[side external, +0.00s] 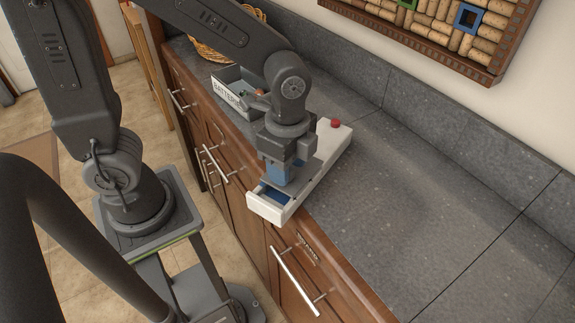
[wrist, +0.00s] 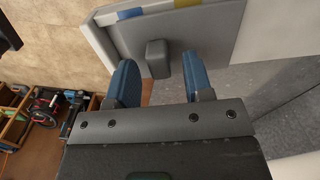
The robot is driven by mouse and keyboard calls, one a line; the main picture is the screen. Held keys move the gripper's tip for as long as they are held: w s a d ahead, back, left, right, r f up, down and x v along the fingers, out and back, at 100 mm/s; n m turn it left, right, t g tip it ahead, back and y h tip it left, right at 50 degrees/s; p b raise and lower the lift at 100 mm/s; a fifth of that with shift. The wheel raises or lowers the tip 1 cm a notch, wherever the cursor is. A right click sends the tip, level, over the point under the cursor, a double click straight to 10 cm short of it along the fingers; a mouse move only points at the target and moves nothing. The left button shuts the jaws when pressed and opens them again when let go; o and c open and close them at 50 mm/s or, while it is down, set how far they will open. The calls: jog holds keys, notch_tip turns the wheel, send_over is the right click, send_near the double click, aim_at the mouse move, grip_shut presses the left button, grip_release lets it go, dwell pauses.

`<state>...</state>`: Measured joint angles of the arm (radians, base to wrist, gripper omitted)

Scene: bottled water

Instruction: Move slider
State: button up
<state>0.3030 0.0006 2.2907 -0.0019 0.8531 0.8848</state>
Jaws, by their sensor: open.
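The slider device is a long white box (side external: 262,208) on the counter's front edge, with a blue recess at its near end and a red button (side external: 336,123) at its far end. In the wrist view its grey slider panel (wrist: 210,35) carries a block-shaped grey knob (wrist: 157,55) and blue and yellow marks along its top. My gripper (side external: 280,175) is over the box, pointing down, its blue fingers spread. In the wrist view my gripper (wrist: 160,66) has one finger on each side of the knob, with gaps visible. In the side view my gripper hides the knob.
A grey bin marked BATTERIES (side external: 228,92) stands behind my gripper, with a wicker basket (side external: 208,50) beyond. The grey counter (side external: 420,220) is clear to the right. Wooden cabinets with metal handles (side external: 295,280) lie below the front edge. A framed cork board (side external: 440,30) hangs on the wall.

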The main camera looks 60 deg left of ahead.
jog(key=shift+f, duration=0.45)
grip_shut()
dwell(0.3)
